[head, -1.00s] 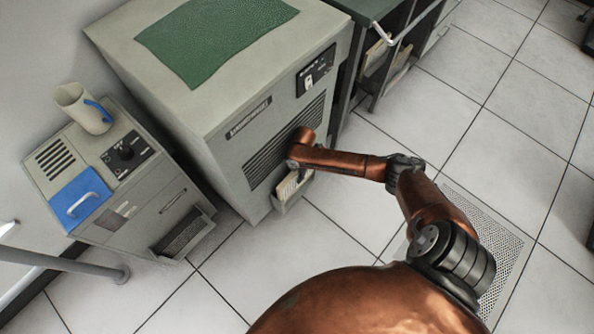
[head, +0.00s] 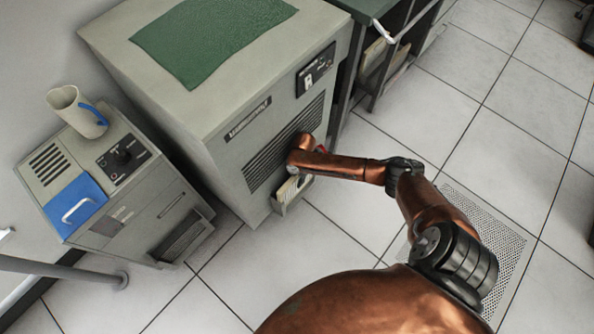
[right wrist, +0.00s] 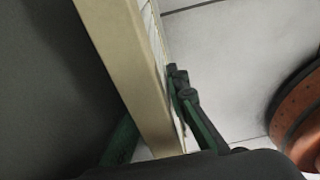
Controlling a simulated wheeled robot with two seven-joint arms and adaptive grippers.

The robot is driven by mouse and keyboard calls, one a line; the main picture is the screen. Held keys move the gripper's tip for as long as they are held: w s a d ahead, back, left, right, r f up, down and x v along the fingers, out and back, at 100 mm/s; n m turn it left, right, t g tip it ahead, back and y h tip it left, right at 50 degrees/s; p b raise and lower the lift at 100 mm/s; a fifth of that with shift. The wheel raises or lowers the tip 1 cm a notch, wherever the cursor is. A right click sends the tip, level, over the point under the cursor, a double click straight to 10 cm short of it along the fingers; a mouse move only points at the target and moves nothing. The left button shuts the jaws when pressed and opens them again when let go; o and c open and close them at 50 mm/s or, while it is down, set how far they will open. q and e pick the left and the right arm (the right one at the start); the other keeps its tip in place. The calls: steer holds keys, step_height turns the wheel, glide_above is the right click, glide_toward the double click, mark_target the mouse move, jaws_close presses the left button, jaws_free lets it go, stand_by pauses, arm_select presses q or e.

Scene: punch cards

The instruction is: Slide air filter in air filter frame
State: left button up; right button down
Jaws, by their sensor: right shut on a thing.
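The air filter is a thin panel with a tan edge (right wrist: 122,70) and a pale pleated face, seen close up in the right wrist view. My right gripper (right wrist: 152,108) is shut on it, with one green finger on each side. In the head view, my right arm reaches to the front of the large grey machine, and its wrist hides most of the gripper. My left gripper is out of view.
The grey machine (head: 215,110) has a green mat (head: 210,40) on top and a slotted vent. A smaller grey unit (head: 75,160) with a jug (head: 80,112) stands at left. A dark shelf (head: 375,65) stands at back right. Open tiled floor lies right.

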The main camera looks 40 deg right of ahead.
steer(key=shift+f+b, duration=0.4)
steer(key=shift+f, duration=0.35)
steer(key=c, duration=1.8)
jaws_free()
steer(key=shift+r, duration=0.1)
steer(key=shift+o, duration=0.6)
steer(key=o, duration=0.4)
steer(key=shift+c, duration=0.2)
steer(key=shift+w+r, duration=0.1)
steer(key=shift+r, duration=0.05)
